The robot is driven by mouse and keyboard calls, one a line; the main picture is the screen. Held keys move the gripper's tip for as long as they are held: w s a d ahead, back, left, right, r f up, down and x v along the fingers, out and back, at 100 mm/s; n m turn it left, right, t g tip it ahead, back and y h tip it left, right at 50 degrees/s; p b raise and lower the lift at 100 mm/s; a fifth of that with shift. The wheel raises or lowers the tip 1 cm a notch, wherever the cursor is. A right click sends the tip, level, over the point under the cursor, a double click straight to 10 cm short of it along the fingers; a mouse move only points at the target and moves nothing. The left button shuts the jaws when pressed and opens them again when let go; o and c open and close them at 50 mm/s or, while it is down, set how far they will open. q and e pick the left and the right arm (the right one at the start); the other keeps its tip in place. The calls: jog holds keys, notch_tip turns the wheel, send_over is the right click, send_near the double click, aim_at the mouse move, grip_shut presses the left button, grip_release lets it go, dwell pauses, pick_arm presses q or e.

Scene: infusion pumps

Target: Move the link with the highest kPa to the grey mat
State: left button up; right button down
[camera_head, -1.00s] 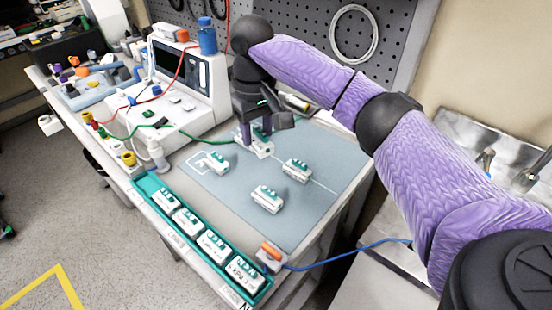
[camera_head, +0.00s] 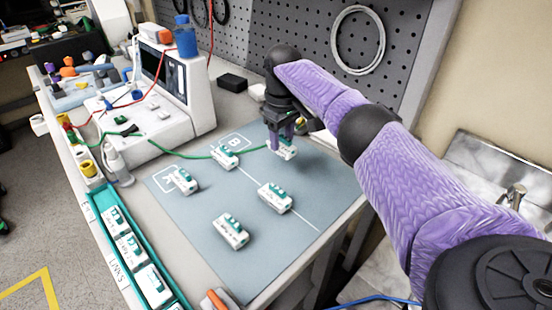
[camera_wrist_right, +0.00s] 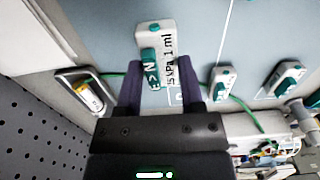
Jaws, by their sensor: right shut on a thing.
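My right gripper (camera_head: 286,138) is shut on a white-and-teal link (camera_head: 288,152) at the far right part of the grey mat (camera_head: 185,235). In the right wrist view the held link (camera_wrist_right: 155,45) sits between the fingers. Its label reads "kPa 1 ml"; the number before it is not clear. I cannot tell whether it touches the mat. Other links lie on the mat: one by the B mark (camera_head: 225,157), one by another outlined mark (camera_head: 183,181), and two nearer me, a right one (camera_head: 275,197) and a front one (camera_head: 231,231). My left gripper is not in view.
A teal tray (camera_head: 92,212) with several links runs along the table's left edge. A white pump device (camera_head: 190,95) with a blue bottle (camera_head: 185,36) stands behind the mat's left. A green cable (camera_head: 190,155) reaches over the mat. The mat's front right is clear.

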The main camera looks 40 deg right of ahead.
aim_at(282, 144)
notch_tip(282, 144, down, 4)
jog(key=shift+b, duration=0.6)
jog(key=shift+r, duration=0.15)
jog(key=shift+c, duration=1.1)
grip_release()
pick_arm(q)
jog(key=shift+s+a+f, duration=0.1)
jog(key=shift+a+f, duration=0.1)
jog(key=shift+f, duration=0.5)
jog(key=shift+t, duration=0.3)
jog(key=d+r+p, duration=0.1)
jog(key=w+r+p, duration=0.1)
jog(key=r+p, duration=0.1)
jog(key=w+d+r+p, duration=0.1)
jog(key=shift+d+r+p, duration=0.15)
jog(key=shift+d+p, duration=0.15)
jog(key=shift+p, duration=0.05)
pick_arm(e)
notch_tip(282, 144, up, 12)
